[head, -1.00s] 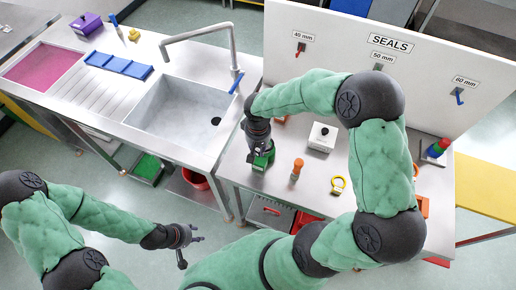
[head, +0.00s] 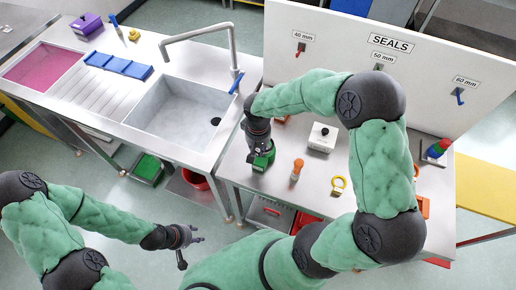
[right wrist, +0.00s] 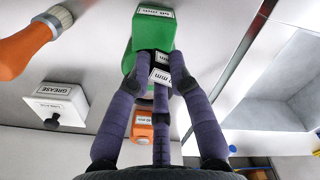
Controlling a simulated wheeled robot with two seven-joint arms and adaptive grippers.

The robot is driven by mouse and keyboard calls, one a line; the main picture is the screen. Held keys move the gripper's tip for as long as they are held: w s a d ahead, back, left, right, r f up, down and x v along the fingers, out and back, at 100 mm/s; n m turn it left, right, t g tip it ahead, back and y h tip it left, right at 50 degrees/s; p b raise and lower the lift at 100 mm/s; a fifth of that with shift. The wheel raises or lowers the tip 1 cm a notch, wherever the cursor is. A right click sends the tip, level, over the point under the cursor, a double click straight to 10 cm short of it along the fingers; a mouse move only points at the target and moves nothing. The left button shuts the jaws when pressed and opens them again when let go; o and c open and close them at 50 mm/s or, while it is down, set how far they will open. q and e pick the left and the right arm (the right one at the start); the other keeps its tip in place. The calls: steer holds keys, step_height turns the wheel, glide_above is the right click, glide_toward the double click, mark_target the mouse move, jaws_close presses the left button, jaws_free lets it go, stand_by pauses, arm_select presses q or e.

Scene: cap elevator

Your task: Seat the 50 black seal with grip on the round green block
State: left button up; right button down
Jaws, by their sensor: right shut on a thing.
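The green block (head: 262,160) stands on the steel table near the sink side. In the right wrist view its green body (right wrist: 155,35) carries a white label, and its top cannot be made out. My right gripper (head: 259,142) is over the block, with its fingers (right wrist: 160,75) closed together at the block's near part. A small piece with a white "mm" label (right wrist: 161,76) shows between the fingertips. The black seal is mostly hidden by the fingers, so its seating cannot be told. My left gripper (head: 190,242) is open and empty, away from the table over the floor.
The seals board (head: 400,60) rises behind. The sink (head: 180,110) is to the left.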

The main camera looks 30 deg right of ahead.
steer(key=shift+f+b, duration=0.5)
steer(key=shift+b, duration=0.1)
stand_by(0.7)
stand_by(1.9)
steer(key=shift+f+b, duration=0.35)
steer(key=shift+b, duration=0.25)
stand_by(2.0)
steer(key=shift+f+b, duration=0.55)
steer(key=shift+b, duration=0.2)
steer(key=c, duration=1.1)
jaws_free()
steer(key=shift+o, duration=0.2)
steer(key=shift+r, duration=0.1)
